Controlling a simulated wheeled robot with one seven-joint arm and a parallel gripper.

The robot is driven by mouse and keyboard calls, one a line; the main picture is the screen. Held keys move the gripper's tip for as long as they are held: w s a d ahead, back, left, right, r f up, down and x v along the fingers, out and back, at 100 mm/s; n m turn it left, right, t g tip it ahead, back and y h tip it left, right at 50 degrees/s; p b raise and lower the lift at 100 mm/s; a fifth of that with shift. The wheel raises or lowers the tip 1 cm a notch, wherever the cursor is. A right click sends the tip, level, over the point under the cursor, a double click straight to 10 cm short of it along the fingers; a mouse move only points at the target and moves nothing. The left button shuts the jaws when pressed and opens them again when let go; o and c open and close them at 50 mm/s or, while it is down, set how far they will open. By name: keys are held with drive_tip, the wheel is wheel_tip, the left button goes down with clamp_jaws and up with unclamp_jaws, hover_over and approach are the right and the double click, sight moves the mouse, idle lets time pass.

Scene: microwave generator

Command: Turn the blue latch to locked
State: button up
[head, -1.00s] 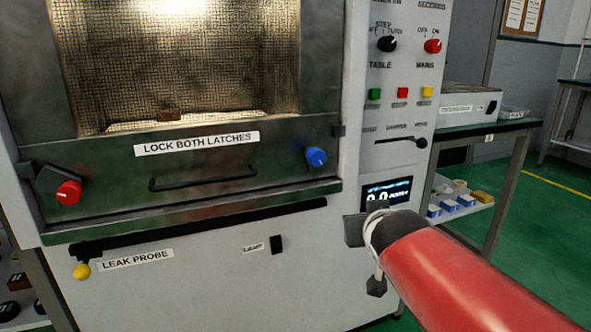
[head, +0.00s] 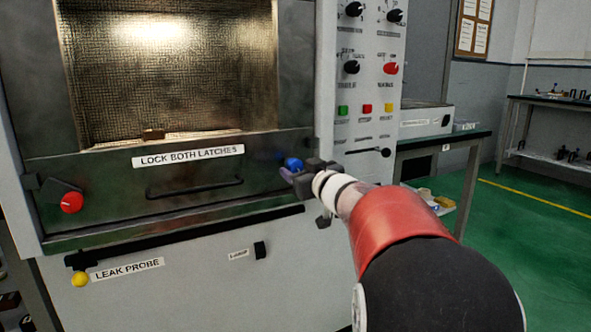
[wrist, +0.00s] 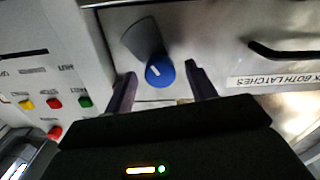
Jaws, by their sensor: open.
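The blue latch (head: 293,164) is a round knob at the right end of the microwave door's lower panel (head: 110,180). In the wrist view my gripper (wrist: 158,80) is open, with one finger on each side of the latch and visible gaps between. I cannot tell how deep the fingertips reach around it.
A red latch (head: 71,202) is at the door's left end. A black door handle (head: 195,187) runs between the latches, below the label (head: 188,156). The control panel (head: 365,130) with knobs and buttons stands to the right. A yellow leak probe knob (head: 80,279) is lower left.

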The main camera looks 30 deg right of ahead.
drive_tip(key=shift+w, duration=0.8)
drive_tip(key=c, duration=1)
